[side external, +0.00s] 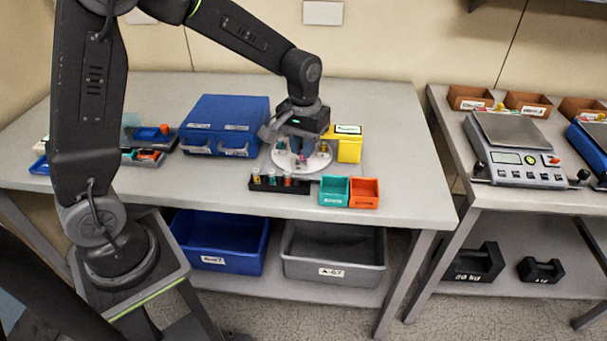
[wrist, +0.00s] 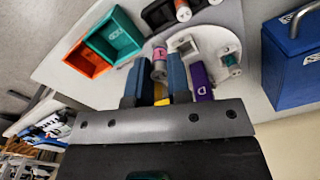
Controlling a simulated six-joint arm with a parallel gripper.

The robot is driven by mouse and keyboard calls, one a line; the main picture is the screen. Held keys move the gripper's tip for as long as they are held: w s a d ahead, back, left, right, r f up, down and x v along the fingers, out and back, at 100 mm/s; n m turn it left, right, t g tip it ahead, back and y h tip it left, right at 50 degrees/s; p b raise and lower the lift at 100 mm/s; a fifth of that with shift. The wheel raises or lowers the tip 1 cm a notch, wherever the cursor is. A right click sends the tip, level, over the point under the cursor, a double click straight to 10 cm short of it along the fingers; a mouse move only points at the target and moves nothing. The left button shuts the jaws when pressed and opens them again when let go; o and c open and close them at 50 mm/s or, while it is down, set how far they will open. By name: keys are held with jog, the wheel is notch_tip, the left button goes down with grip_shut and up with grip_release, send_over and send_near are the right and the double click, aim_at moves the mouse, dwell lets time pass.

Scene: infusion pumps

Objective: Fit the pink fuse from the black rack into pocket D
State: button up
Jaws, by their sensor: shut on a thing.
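The pink fuse (wrist: 159,64), with a pink band and grey ends, is held between the two fingers of my gripper (wrist: 156,75) in the wrist view. In the side external view my gripper (side external: 301,147) is low over the round white plate (side external: 322,163). The plate (wrist: 214,36) shows a square grey pocket beside the right finger. A purple tag marked D (wrist: 203,82) stands to the right of that finger. I cannot tell whether the fuse touches the plate. The black rack (side external: 279,187) stands in front of the plate with several fuses in it.
A teal bin (side external: 334,191) and an orange bin (side external: 365,193) stand right of the rack. A blue case (side external: 224,122) stands left of the plate, and a yellow box (side external: 349,149) is close behind my gripper. The table's front right is clear.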

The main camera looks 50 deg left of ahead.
jog(key=w+a+r, duration=0.2)
jog(key=w+a, duration=0.1)
jog(key=a, duration=0.2)
jog(key=shift+s+d+f, duration=0.1)
jog(key=shift+s+f, duration=0.05)
jog(key=shift+f, duration=2.4)
jog(key=shift+f, duration=1.05)
jog(key=o, duration=0.4)
jog(key=shift+r, duration=0.15)
jog(key=shift+r, duration=1)
jog(key=o, duration=0.6)
jog(key=shift+c, duration=0.2)
